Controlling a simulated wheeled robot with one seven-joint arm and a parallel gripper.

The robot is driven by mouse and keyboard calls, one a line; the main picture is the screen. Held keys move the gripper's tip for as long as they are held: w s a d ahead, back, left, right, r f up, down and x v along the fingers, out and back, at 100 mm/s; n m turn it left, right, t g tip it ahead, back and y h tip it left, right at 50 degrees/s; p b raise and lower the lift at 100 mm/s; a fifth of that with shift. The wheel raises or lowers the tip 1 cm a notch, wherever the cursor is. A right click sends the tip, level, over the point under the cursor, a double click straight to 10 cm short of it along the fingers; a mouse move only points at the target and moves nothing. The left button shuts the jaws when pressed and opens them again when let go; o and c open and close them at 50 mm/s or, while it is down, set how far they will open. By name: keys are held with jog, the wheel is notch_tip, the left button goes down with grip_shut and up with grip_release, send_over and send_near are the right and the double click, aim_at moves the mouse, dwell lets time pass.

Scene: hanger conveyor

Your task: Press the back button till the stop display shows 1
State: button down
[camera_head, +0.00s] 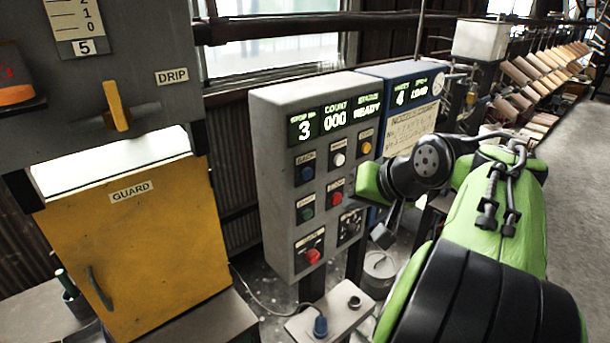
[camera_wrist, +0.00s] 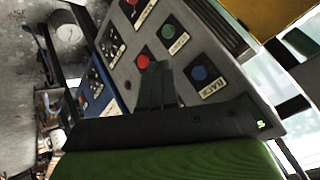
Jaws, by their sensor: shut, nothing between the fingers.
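The back button (camera_head: 307,173) is the blue one at the upper left of the grey control panel (camera_head: 276,200), under its BACK label. It also shows in the wrist view (camera_wrist: 199,73), right of my fingertips. The stop display (camera_head: 304,130) reads 3. My gripper (camera_wrist: 157,68) is shut and empty, its dark fingers pointing at the panel. In the wrist view the tips overlap the panel face between the back button and a red button (camera_wrist: 143,62). Whether they touch the panel cannot be told. The back button is uncovered in both views.
White (camera_head: 339,159), yellow (camera_head: 365,148) and green (camera_head: 306,214) buttons, a large red button (camera_head: 313,256) and a knob (camera_head: 350,225) share the panel. A blue box (camera_head: 402,75) adjoins it at right. A yellow guard (camera_head: 135,250) stands at left.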

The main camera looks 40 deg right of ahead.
aim_at(308, 174)
jog(key=w, duration=0.8)
jog(key=shift+w+a, duration=0.15)
jog(key=shift+w, duration=0.15)
dwell(1.6)
jog(key=shift+w+p, duration=0.4)
